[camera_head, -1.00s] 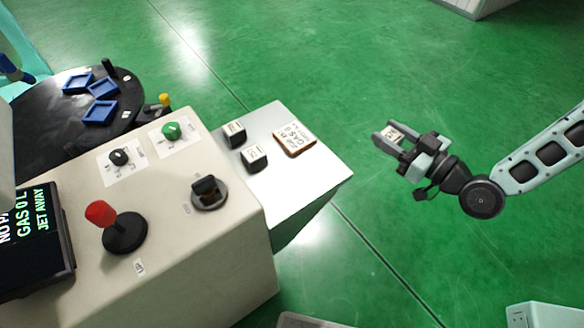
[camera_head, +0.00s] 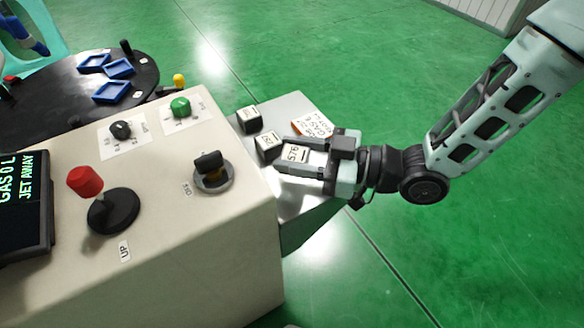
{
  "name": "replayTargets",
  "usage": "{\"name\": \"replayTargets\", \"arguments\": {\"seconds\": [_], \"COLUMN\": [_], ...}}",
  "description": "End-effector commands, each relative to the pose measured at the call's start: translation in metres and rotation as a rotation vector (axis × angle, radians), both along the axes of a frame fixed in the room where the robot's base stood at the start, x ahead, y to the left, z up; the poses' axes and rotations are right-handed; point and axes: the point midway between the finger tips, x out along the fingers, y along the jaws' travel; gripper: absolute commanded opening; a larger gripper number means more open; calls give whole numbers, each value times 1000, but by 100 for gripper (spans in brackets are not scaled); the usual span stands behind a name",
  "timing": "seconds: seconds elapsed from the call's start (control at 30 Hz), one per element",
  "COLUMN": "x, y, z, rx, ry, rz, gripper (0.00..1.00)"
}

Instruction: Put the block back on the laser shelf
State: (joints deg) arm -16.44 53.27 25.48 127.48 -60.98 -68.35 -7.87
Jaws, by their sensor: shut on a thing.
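My gripper (camera_head: 291,158) is shut on a block (camera_head: 295,154) with a white, printed top that seems to read S76. It is over the light grey shelf (camera_head: 289,200) at the right side of the console. Two other dark blocks with white printed tops, a rear one (camera_head: 249,119) and a nearer one (camera_head: 268,146), stand on the shelf just left of my gripper. A brown-edged card with printing (camera_head: 314,124) lies behind my gripper and is partly hidden by it. I cannot tell whether the held block touches the shelf.
The beige console (camera_head: 180,255) carries a red-topped lever (camera_head: 88,182), a green knob (camera_head: 181,107), a black knob (camera_head: 120,129) and a black switch (camera_head: 211,170). A round black table (camera_head: 60,110) with blue trays (camera_head: 110,92) stands behind. Green floor is open to the right.

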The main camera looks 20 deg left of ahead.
Motion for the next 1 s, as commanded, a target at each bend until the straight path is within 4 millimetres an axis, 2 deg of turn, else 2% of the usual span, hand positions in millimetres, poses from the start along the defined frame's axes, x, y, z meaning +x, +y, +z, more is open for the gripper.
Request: {"name": "replayTargets", "arguments": {"seconds": [0.17, 0.43, 0.83, 0.87, 0.9, 0.93, 1.0], "x": [0, 0, 0, 0, 0, 0, 0], "y": [1, 1, 0, 0, 0, 0, 0], "z": [-11, -44, -49, -49, -49, -48, -48], "rx": [4, 4, 4, 2, 1, 1, 1], "ry": [0, 1, -1, -1, -1, -1, -1], "rz": [1, -1, -1, -1, -1, -1, -1], "gripper": [0, 0, 0, 46, 57, 63, 63]}}
